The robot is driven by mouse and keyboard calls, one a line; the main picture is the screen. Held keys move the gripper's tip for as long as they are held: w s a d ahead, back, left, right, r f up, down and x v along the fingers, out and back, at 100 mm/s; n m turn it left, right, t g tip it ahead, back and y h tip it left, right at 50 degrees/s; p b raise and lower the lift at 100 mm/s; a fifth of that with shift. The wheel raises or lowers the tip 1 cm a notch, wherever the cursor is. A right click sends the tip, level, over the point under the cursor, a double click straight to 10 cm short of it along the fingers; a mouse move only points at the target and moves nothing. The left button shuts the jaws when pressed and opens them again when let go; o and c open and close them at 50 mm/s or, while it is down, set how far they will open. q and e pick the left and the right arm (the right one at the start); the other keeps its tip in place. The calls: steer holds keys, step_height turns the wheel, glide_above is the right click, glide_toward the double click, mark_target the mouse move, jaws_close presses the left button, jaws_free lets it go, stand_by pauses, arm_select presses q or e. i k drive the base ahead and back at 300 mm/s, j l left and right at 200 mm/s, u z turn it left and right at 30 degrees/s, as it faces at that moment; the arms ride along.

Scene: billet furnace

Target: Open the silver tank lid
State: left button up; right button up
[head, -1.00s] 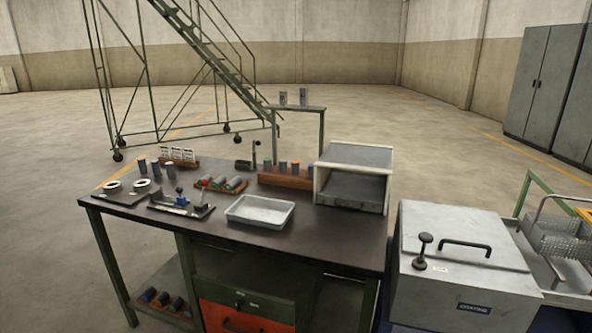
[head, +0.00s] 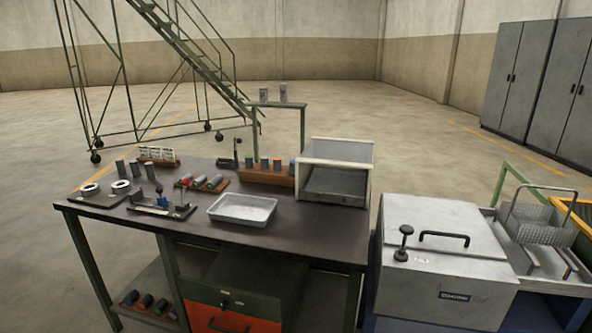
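The silver tank (head: 440,285) stands at the lower right, beside the workbench, with a dark label on its front. Its flat grey lid (head: 440,215) is shut. A black bar handle (head: 444,239) lies across the lid, and a black knob on a short stem (head: 404,243) stands to the left of the handle. Neither of my grippers is in view.
The dark workbench (head: 285,240) left of the tank holds a white tray (head: 242,209), a grey open-front box (head: 336,172) and several small cylinders. A wire basket (head: 538,222) sits right of the tank. Open floor lies behind.

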mark_target(440, 224)
steer(key=i+l, duration=0.1)
steer(key=l, duration=0.25)
steer(key=i+l, duration=0.15)
steer(key=l, duration=0.15)
steer(key=i+l, duration=0.1)
steer(key=l, duration=0.25)
steer(key=i+l, duration=0.1)
steer(key=l, duration=0.2)
